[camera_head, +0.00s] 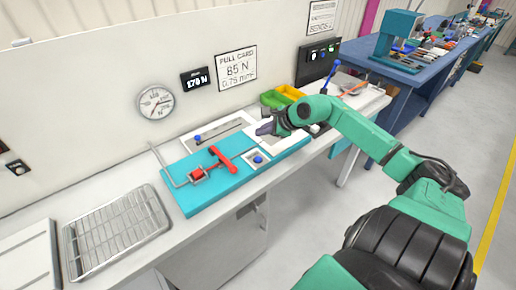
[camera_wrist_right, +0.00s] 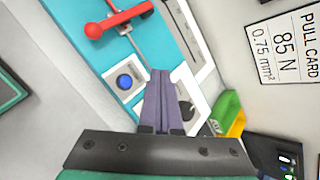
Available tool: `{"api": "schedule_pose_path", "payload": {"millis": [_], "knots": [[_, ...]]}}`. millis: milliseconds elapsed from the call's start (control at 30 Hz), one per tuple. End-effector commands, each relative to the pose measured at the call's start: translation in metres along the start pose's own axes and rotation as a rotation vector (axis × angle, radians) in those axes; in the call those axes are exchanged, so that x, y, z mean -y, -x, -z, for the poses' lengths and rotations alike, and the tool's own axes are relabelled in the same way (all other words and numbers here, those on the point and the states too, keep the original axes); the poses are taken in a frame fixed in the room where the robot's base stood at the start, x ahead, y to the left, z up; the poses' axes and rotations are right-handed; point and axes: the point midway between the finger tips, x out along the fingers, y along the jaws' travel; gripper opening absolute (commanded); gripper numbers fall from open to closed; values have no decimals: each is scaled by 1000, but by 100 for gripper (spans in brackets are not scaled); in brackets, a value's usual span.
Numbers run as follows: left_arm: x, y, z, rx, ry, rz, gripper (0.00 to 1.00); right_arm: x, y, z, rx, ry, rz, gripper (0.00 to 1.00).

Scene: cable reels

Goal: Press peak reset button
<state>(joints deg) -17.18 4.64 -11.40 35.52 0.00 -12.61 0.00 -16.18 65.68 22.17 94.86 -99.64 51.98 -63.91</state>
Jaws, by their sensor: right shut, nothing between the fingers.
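A round blue button (camera_head: 258,160) sits on a white square plate at the right front of the teal fixture (camera_head: 228,189). The same blue button (camera_wrist_right: 124,81) is left of my fingertips in the right wrist view. No label on it can be read. My right gripper (camera_head: 264,129) is above the fixture's right end, behind the button in the head view and apart from it. Its grey-purple fingers (camera_wrist_right: 160,74) are together with nothing between them. A dark display (camera_head: 195,80) on the wall reads about 170 N. My left gripper is out of view.
A red lever (camera_head: 222,157) rises from the fixture left of the button. Green and yellow bins (camera_head: 275,98) stand behind my right gripper. A wire rack (camera_head: 115,232) lies on the bench's left. A round dial (camera_head: 156,102) and a pull card (camera_head: 236,69) are on the wall.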

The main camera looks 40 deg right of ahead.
Motion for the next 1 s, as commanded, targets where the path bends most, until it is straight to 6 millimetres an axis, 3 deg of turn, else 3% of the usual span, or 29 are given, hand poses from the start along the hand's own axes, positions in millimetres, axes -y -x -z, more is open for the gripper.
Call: {"api": "schedule_pose_path", "payload": {"millis": [633,1000], "knots": [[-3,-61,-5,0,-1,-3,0,-43,-59,42,1,-2,0,0],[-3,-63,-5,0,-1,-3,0,-45,-61,44,2,-2,-1,0]]}}
